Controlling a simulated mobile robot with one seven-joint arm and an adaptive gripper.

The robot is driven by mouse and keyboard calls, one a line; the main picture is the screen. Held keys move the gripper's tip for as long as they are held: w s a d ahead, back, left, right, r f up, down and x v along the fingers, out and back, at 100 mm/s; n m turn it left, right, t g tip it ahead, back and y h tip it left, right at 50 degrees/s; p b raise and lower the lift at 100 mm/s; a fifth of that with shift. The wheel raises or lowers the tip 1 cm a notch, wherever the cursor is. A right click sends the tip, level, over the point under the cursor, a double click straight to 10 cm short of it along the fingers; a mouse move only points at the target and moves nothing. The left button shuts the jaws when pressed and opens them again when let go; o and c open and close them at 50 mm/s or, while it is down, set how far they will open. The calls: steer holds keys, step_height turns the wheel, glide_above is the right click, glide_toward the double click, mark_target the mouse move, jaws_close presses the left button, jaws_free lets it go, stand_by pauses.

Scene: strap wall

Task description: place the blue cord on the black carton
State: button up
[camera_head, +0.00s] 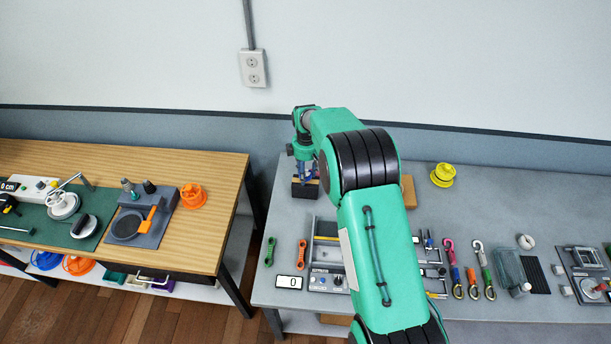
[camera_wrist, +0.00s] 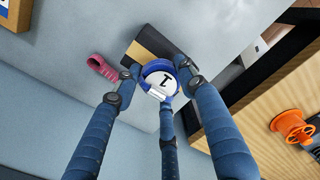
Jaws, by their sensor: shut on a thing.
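The blue cord (camera_wrist: 172,70) shows in the wrist view as a blue ring around a white face with a dark mark. My gripper (camera_wrist: 160,80) is shut on it, with its blue fingers around it. The black carton (camera_wrist: 133,53), dark with a tan band, lies behind the cord in the wrist view, partly covered by it. In the head view the black carton (camera_head: 305,191) stands at the back left of the grey table, with my gripper (camera_head: 306,174) right above it. I cannot tell whether the cord touches the carton. The cord is not clear in the head view.
A pink item (camera_wrist: 102,67) lies beside the carton in the wrist view. A yellow spool (camera_head: 443,174) stands at the back of the grey table (camera_head: 520,205). Several tools and hooks lie along its front. A wooden table (camera_head: 215,235) with an orange spool (camera_head: 193,197) stands left.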

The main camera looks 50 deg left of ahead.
steer(key=shift+f, duration=0.75)
steer(key=shift+f, duration=0.15)
steer(key=o, duration=1.2)
steer(key=shift+c, duration=0.2)
step_height(320, 180, up, 12)
steer(key=b, duration=0.1)
steer(key=shift+r, duration=0.2)
